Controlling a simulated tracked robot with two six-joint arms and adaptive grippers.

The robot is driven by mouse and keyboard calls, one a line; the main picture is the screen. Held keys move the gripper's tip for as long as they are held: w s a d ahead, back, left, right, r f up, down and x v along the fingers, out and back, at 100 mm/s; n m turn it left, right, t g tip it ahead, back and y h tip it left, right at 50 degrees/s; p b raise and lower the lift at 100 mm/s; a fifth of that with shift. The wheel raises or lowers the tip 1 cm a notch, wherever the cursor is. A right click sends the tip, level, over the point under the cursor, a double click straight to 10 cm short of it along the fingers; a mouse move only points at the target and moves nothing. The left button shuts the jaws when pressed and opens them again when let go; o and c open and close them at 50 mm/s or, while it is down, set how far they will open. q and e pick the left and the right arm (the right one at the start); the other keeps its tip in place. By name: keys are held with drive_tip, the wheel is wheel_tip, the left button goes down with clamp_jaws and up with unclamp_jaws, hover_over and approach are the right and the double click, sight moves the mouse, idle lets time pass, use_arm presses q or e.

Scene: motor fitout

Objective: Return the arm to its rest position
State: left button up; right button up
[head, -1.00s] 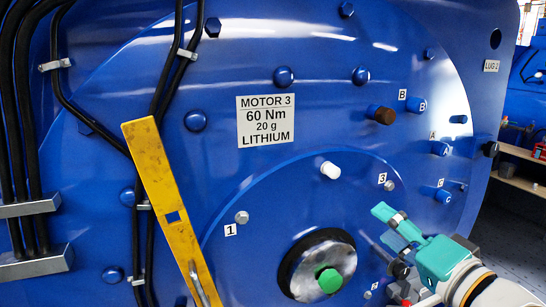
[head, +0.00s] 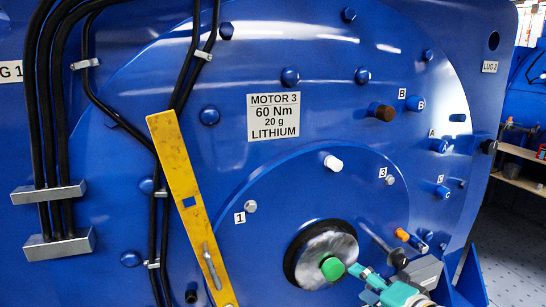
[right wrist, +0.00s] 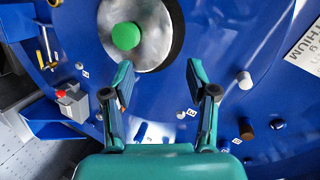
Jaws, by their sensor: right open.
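My right gripper (head: 362,279) is at the bottom of the head view, just right of the green cap on the motor's round shaft end. In the right wrist view my right gripper (right wrist: 160,76) has its two teal fingers spread apart with nothing between them. The green cap (head: 333,268) sits in the middle of a shiny metal disc (head: 313,262) with a black ring. Whether a finger touches the motor cannot be told. My left gripper is in neither view.
The blue motor face (head: 290,180) fills most of the head view. A yellow bar (head: 186,195) leans across it, near black cables (head: 103,105). Small bolts and a brown plug (head: 382,112) stick out. A shelf (head: 515,155) stands at the far right, with open floor below.

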drive_tip(key=s+a+f+g, duration=0.2)
drive_tip(key=f+g, duration=0.1)
drive_tip(key=f, duration=0.9)
drive_tip(key=s+a+f+g, duration=0.1)
drive_tip(key=s+f+g, duration=0.2)
drive_tip(key=f, duration=1)
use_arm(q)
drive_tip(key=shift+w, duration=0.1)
use_arm(e)
drive_tip(key=s+a+f+n+g, duration=0.1)
drive_tip(key=s+f+n+g, duration=0.2)
drive_tip(key=s+f, duration=0.5)
drive_tip(key=s+a+f+n+g+h, duration=0.1)
drive_tip(key=s+a+f+n+g, duration=0.1)
drive_tip(key=s+f, duration=0.6)
drive_tip(key=shift+s+n+g, duration=0.7)
drive_tip(key=shift+s+n, duration=0.4)
drive_tip(key=shift+n, duration=0.3)
drive_tip(key=shift+d+f, duration=0.1)
drive_tip(key=shift+f, duration=0.05)
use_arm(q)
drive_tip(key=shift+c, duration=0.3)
use_arm(e)
drive_tip(key=shift+c, duration=0.3)
